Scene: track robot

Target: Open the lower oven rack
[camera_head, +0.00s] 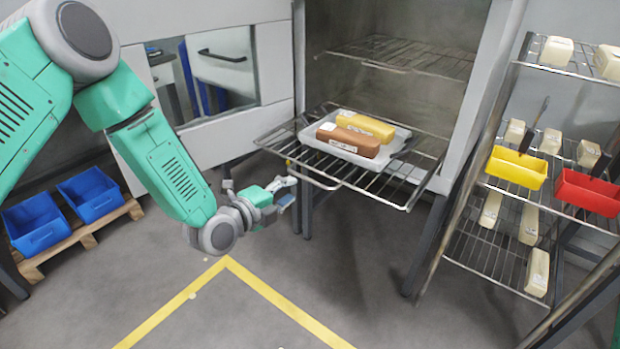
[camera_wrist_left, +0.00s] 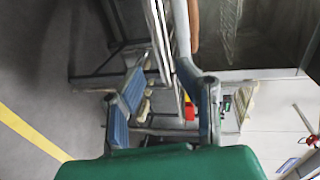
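The lower oven rack (camera_head: 340,177) is a wire shelf sticking out of the open oven. A white tray (camera_head: 311,140) on it holds a brown loaf-like block (camera_head: 348,140) and a yellow one (camera_head: 366,125). The upper rack (camera_head: 400,55) sits inside the oven. My left gripper (camera_head: 288,191) is at the lower rack's front left side, close to its edge. In the left wrist view, its two blue-padded fingers (camera_wrist_left: 163,72) are apart, with rack bars (camera_wrist_left: 160,35) running between or just beyond them. I cannot tell whether they touch. My right gripper is out of view.
The oven door (camera_head: 220,135) with its window stands open at the left. A shelf rack (camera_head: 490,255) with pale blocks, a yellow bin (camera_head: 516,168) and a red bin (camera_head: 588,193) stands right. Blue bins (camera_head: 90,194) sit on a pallet. The floor in front is clear.

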